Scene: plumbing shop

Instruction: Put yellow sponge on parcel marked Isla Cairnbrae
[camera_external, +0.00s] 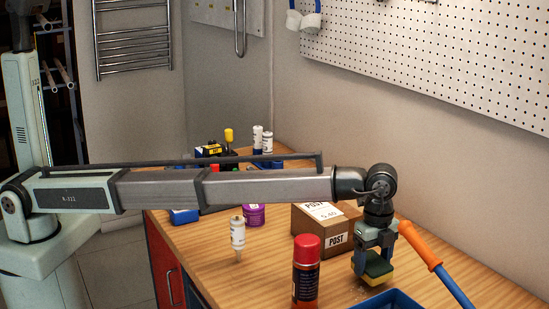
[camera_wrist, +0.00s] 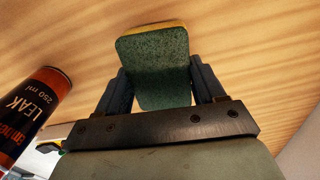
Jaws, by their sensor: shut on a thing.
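The sponge (camera_external: 379,268) is yellow with a dark green scouring side. It also shows in the wrist view (camera_wrist: 155,62), green face toward the camera and a yellow edge at the far side. My gripper (camera_external: 375,258) is shut on the sponge, one finger on each side. The sponge appears to be just above the wooden bench, but I cannot tell whether it touches it. A brown parcel (camera_external: 312,236) marked POST stands left of and behind my gripper. Its top label (camera_external: 322,211) is partly hidden by my arm, and no recipient name is readable.
A red-capped leak-spray can (camera_external: 306,275) stands left of my gripper, also in the wrist view (camera_wrist: 35,108). A blue tray (camera_external: 395,299) is in front, and an orange-and-blue handled tool (camera_external: 437,265) is at right. A white-labelled tube (camera_external: 238,235) and purple tin (camera_external: 254,214) stand left.

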